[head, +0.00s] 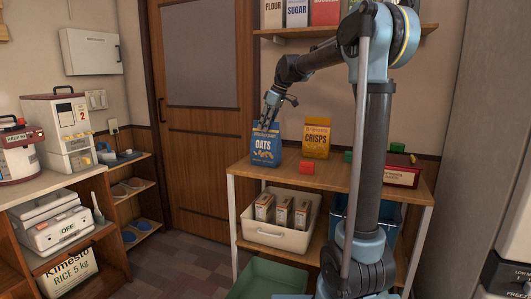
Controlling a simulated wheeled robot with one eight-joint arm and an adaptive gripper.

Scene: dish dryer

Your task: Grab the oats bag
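The blue oats bag (265,147) stands upright on the left end of the wooden shelf top, with "OATS" on its front. My gripper (266,122) points down at the top of the bag, and its fingertips overlap the bag's upper edge in the head view. Whether the fingers touch or pinch the bag cannot be told, as the fingers are small and dark here.
A red box (402,172) and green blocks lie farther right. An upper shelf (290,32) with flour and sugar hangs above. My arm hides part of the shelf top.

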